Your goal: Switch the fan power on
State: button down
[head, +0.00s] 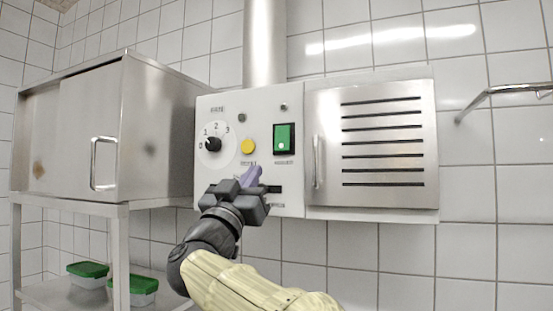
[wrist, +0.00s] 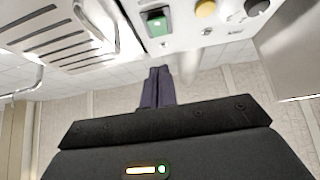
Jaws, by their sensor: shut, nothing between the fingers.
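A pale control panel (head: 232,170) is on the tiled wall. It has a green rocker switch (head: 284,139), a yellow round button (head: 248,147) and a black rotary knob (head: 213,144) marked 0 to 3. In the wrist view the green switch (wrist: 157,24), yellow button (wrist: 205,8) and knob (wrist: 256,6) show at the top. My gripper (head: 251,176) is shut and empty, with its purple fingers in front of the panel's lower part, below the yellow button. The fingertips (wrist: 158,72) appear apart from the switch in the wrist view.
A louvred metal door (head: 384,193) with a handle (head: 317,162) adjoins the panel on the right. A steel cabinet (head: 145,125) stands at the left, above a shelf with green-lidded tubs (head: 88,270). A metal rail (head: 490,93) juts from the right wall.

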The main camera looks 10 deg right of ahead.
aim_at(282, 144)
dwell(0.3)
jog(key=p+x, duration=0.2)
jog(key=x, duration=0.2)
jog(key=f+p+x, duration=0.1)
jog(key=p+x, duration=0.2)
jog(key=x, duration=0.1)
jog(key=w+p+x, duration=0.1)
jog(key=p+x, duration=0.2)
jog(key=x, duration=0.1)
jog(key=shift+w+d+f, duration=0.2)
jog(key=shift+w+d, duration=0.05)
jog(key=shift+d, duration=0.3)
jog(key=shift+w+d+f, duration=0.2)
jog(key=shift+w+d, duration=0.05)
jog(key=shift+w, duration=0.1)
jog(key=shift+s, duration=0.1)
